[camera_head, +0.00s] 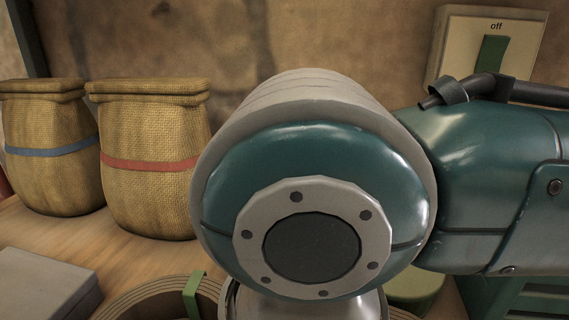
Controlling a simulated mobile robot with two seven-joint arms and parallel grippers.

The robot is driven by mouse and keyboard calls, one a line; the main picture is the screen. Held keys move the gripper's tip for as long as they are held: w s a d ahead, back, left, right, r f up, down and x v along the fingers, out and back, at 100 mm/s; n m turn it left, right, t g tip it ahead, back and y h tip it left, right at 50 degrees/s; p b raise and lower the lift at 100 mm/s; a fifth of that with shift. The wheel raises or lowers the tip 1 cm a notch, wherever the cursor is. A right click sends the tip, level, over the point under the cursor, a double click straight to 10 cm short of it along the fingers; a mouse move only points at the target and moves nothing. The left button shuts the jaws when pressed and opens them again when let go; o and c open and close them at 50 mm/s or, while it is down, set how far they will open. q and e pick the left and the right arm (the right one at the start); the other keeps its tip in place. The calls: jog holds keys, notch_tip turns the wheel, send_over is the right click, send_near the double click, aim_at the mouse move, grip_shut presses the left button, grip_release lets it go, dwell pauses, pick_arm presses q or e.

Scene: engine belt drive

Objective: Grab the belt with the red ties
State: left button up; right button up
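A coiled dark belt (140,299) lies at the bottom of the view, cut off by the frame edge. The tie I can see on it (193,297) is green. No belt with red ties shows. My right arm, coming in from the right, fills the middle and right of the view with its large teal joint and hides much behind it. Neither gripper is in view, so I cannot tell whether they are open or shut.
Two burlap sacks stand at the left on the wooden surface (45,240), one with a blue band (50,170), one with a red band (150,190). A grey box (42,285) lies in front. A wall switch (490,50) marked "off" is at upper right.

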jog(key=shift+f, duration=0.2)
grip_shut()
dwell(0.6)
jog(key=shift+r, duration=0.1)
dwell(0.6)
